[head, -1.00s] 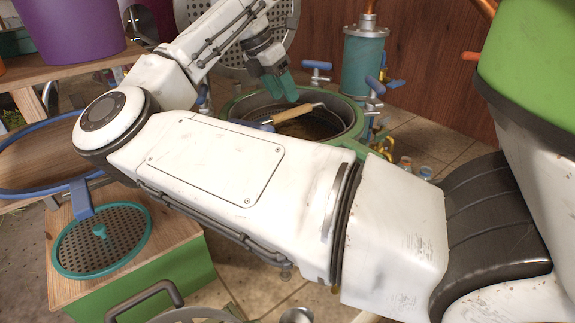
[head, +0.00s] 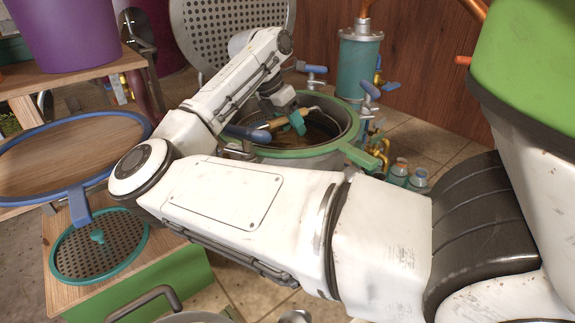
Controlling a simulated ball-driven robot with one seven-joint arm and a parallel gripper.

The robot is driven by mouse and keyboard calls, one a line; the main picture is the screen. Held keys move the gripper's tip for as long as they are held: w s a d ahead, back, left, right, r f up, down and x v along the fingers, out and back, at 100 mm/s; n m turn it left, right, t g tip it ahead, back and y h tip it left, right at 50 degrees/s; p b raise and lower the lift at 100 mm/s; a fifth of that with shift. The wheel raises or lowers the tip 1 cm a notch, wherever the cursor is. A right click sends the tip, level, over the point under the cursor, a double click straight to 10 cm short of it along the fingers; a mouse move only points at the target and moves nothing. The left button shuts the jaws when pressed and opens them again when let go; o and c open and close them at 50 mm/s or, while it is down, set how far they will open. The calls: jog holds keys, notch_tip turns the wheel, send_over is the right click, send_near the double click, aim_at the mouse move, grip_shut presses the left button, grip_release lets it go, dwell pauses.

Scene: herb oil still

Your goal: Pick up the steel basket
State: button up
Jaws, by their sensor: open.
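The steel basket (head: 338,122) appears to sit inside the green-rimmed still pot (head: 305,150); its rim and inner wall show as dark grey metal. The jaws are open; whether the grip is between the fingers I cannot tell.
A large perforated steel disc (head: 205,50) stands behind the pot. A teal cylinder (head: 360,75) with copper pipe stands behind right. Valves and small bottles (head: 418,178) sit at the pot's right. A teal-rimmed perforated plate (head: 75,245) lies on a wood-topped green box at left.

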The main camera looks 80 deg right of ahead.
grip_shut()
jog(key=shift+w+r, duration=0.1)
jog(key=shift+r, duration=0.15)
